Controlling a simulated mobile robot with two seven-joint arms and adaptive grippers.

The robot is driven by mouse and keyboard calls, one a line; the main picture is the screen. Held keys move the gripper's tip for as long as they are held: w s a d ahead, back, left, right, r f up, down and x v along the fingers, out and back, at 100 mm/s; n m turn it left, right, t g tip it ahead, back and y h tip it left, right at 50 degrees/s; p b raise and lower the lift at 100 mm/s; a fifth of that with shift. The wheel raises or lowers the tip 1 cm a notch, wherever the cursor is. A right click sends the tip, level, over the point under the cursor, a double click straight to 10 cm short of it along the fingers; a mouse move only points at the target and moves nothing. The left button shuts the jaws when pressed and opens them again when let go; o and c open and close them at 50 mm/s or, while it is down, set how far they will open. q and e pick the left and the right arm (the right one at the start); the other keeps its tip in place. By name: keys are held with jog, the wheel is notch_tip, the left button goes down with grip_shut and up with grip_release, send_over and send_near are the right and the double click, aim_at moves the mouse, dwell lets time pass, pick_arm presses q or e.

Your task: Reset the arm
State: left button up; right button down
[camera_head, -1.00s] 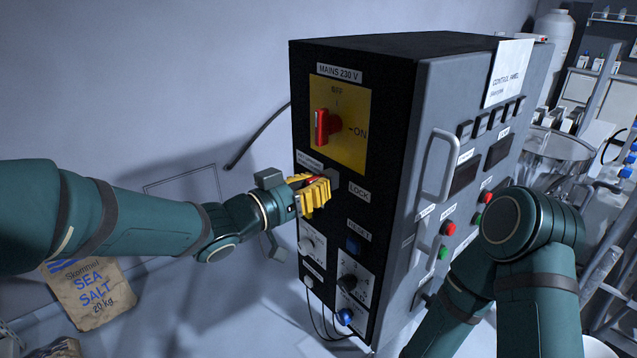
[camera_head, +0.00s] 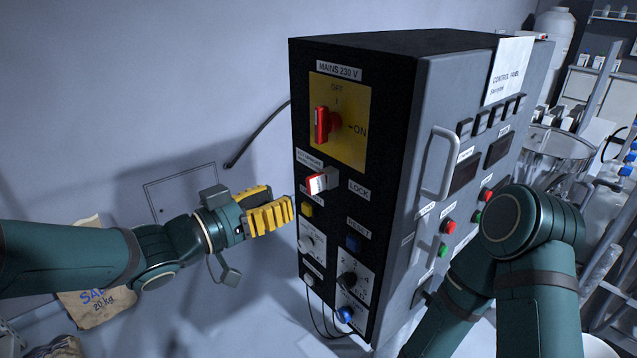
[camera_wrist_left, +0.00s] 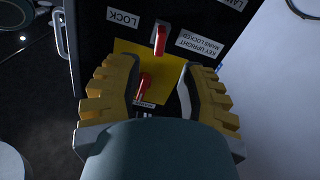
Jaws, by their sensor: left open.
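My left gripper (camera_head: 268,208), with yellow ridged fingers, is open and empty just left of the cabinet's black side panel (camera_head: 385,100). In the left wrist view its two fingers (camera_wrist_left: 158,95) stand apart with the panel beyond them. The red and white key switch (camera_head: 318,183) beside the LOCK label is on the panel, above and right of the fingers, apart from them. The red mains handle (camera_head: 322,125) sits on a yellow plate and stands upright. My right arm crosses the lower right; its gripper is out of view.
The grey cabinet front (camera_head: 465,140) has a door handle (camera_head: 440,165) and several buttons. A sea salt sack (camera_head: 98,305) stands at the lower left, partly behind my left arm. A cable (camera_head: 262,133) runs along the wall. The space between wall and left gripper looks free.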

pick_arm(q)
jog(key=w+a+f+n+g+y, duration=0.1)
jog(key=a+f+n+y, duration=0.25)
jog(key=f, duration=0.95)
jog(key=a+f+n+y, duration=0.2)
jog(key=f+n+y, duration=0.25)
jog(key=f, duration=0.85)
jog(key=s+f+n+g+y, duration=0.2)
jog(key=s+f+g, duration=0.5)
jog(key=s+f, duration=0.7)
notch_tip(320, 180, down, 5)
jog(key=shift+s+a+n+g+y, duration=0.25)
jog(key=shift+s+n+g+y, duration=0.05)
jog(key=shift+s+g+y, duration=0.1)
